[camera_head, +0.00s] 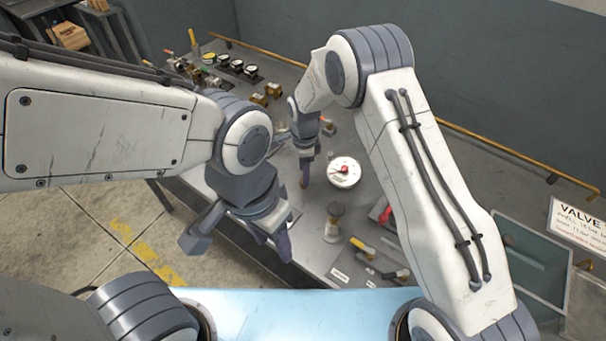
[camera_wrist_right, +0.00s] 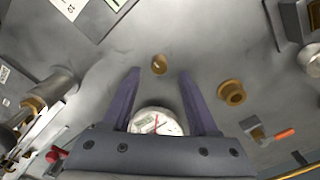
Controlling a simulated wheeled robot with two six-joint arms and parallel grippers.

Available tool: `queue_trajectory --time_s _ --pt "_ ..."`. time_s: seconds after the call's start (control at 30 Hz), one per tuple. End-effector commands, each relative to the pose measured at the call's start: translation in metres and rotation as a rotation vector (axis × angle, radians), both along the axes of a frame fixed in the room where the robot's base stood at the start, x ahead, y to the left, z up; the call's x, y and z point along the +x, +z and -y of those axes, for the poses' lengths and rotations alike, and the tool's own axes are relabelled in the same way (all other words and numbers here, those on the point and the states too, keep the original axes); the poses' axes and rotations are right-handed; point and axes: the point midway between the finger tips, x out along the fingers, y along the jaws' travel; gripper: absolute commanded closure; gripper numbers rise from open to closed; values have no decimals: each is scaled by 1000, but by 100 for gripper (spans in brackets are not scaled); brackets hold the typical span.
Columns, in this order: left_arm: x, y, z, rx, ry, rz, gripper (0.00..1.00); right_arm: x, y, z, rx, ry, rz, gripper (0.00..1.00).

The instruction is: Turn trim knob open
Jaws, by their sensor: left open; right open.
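A small round brass knob (camera_wrist_right: 159,64), which looks like the trim knob, stands on the grey panel in the right wrist view. It lies ahead of and between the two fingertips of my right gripper (camera_wrist_right: 160,72). The fingers are open, with no contact visible. In the head view my right gripper (camera_head: 304,178) points down at the panel, left of a white gauge with a red needle (camera_head: 344,172), and hides most of what is under it. The gauge also shows in the right wrist view (camera_wrist_right: 156,122). My left gripper (camera_head: 270,240) is open and empty over the panel's front edge.
A brass ring fitting (camera_wrist_right: 231,93) and an orange-handled valve (camera_wrist_right: 271,134) sit right of the knob in the right wrist view. A grey post (camera_head: 334,220), a yellow lever (camera_head: 362,246) and a red handle (camera_head: 384,212) stand nearby. A brass rail (camera_head: 480,147) runs along the back.

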Motion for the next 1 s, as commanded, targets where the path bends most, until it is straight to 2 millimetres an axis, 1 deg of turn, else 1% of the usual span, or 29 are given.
queue_trajectory --time_s 0.03,0.1,0.2,0.33,0.57,0.6,0.67,0.7,0.73,0.77,1.0 --pt "0 5 0 0 0 0 50 -1 -7 0 -1 1 -3 40" --pt "0 7 0 0 0 0 50 -1 -17 -1 0 1 -2 40" --pt "0 10 0 0 1 0 50 -1 -28 -1 0 2 -1 40" --pt "0 10 0 0 1 0 50 0 -35 -2 0 3 1 40" --pt "0 10 0 0 1 0 50 0 -36 -4 0 5 2 40" --pt "0 10 0 0 1 0 50 0 -36 -4 0 5 2 44" --pt "0 10 0 0 1 0 50 0 -36 -4 0 5 2 67" --pt "0 10 0 0 1 0 50 0 -36 -4 0 5 2 82" --pt "0 10 0 0 1 0 50 0 -36 -4 0 5 2 94" --pt "0 10 0 0 1 0 50 0 -36 -4 0 5 2 100" --pt "0 9 0 0 0 0 50 0 -36 -3 0 14 2 100"
